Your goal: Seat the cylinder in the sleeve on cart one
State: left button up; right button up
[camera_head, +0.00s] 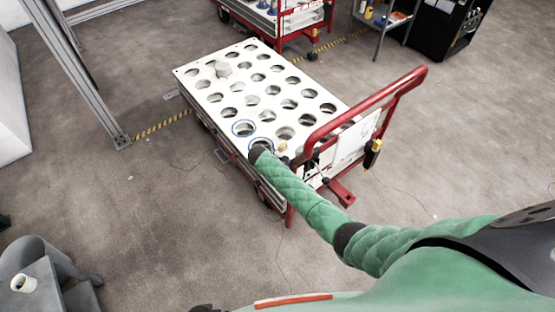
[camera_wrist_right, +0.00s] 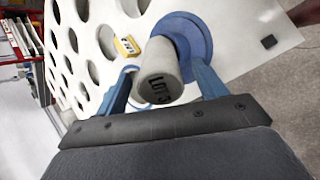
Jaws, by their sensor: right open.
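The cart (camera_head: 191,74) has a white top with rows of round holes and a red handle. Two blue-rimmed sleeves (camera_head: 243,121) are near its front corner. In the right wrist view, a pale grey cylinder (camera_wrist_right: 160,72) with dark lettering on its end lies between the fingers of my right gripper (camera_wrist_right: 163,68). The fingers are apart, one on each side of it. A blue sleeve flange (camera_wrist_right: 200,36) shows behind the cylinder; how deep the cylinder sits there is hidden. In the head view, my right arm reaches the cart's front corner. My left gripper is out of view.
A yellow tag (camera_wrist_right: 127,46) lies on the top beside the cylinder. The red handle (camera_head: 372,100) rises right of my right arm. A second red cart (camera_head: 290,40) is behind. Floor left is mostly clear.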

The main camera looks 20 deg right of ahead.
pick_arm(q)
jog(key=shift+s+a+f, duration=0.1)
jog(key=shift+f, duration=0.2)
pick_arm(e)
jog(key=shift+x, duration=0.8)
jog(key=c, duration=1.5)
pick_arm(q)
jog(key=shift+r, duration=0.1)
pick_arm(e)
jog(key=shift+r, duration=0.1)
